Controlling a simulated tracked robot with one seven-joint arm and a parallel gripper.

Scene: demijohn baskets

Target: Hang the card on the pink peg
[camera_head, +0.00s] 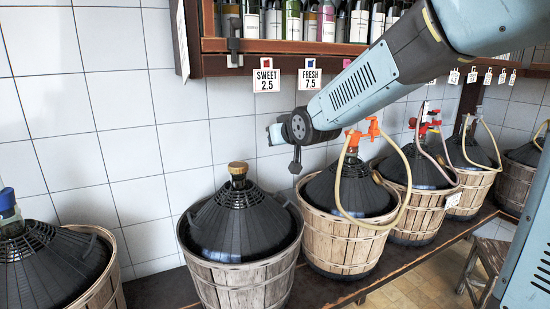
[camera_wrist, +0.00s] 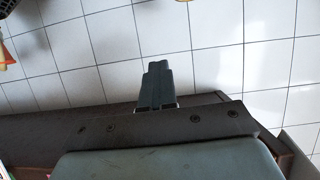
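Two white cards hang under the front edge of the bottle shelf in the head view: one reads SWEET 2.5 (camera_head: 266,80), with a small red mark at its top, and one reads FRESH 7.5 (camera_head: 309,79), with a small blue mark. Several smaller cards (camera_head: 472,76) hang farther right. A small white card (camera_head: 453,200) is on a far basket. My gripper (camera_head: 296,166) is below the FRESH card, in front of the tiled wall. In the wrist view my gripper (camera_wrist: 158,72) has its fingers together, with no card visible.
The wooden shelf (camera_head: 215,64) holds several bottles. Orange taps (camera_head: 364,134) and pale hoses rise near my gripper. The tiled wall (camera_head: 110,120) is bare at left.

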